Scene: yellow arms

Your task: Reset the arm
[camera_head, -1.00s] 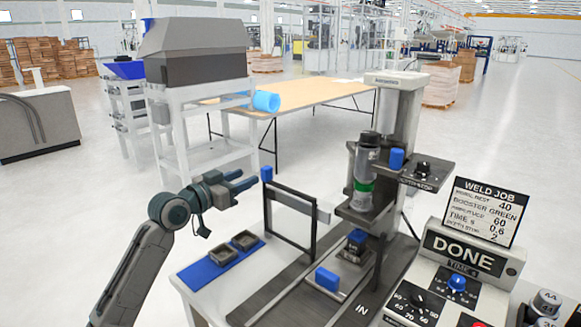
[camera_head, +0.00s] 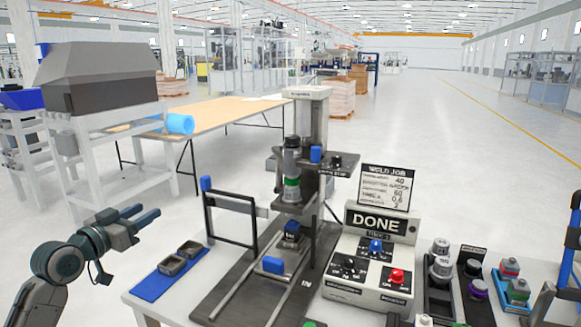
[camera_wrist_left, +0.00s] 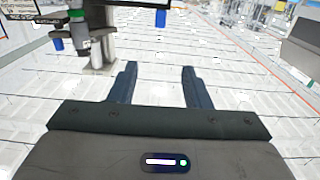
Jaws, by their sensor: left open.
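My left gripper (camera_head: 146,216) is raised at the left in the head view, beside the work table (camera_head: 135,292). Its two blue-grey fingers are apart with nothing between them. It also shows open and empty in the left wrist view (camera_wrist_left: 158,78), above bare floor. It touches nothing that I can see. My right gripper does not clearly show in the head view.
A blue mat (camera_head: 150,287) with two small dark trays lies near my left arm. A black frame (camera_head: 232,240) stands right of it. Further right are the welding press (camera_head: 308,125), the control box marked DONE (camera_head: 345,268), and several small parts.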

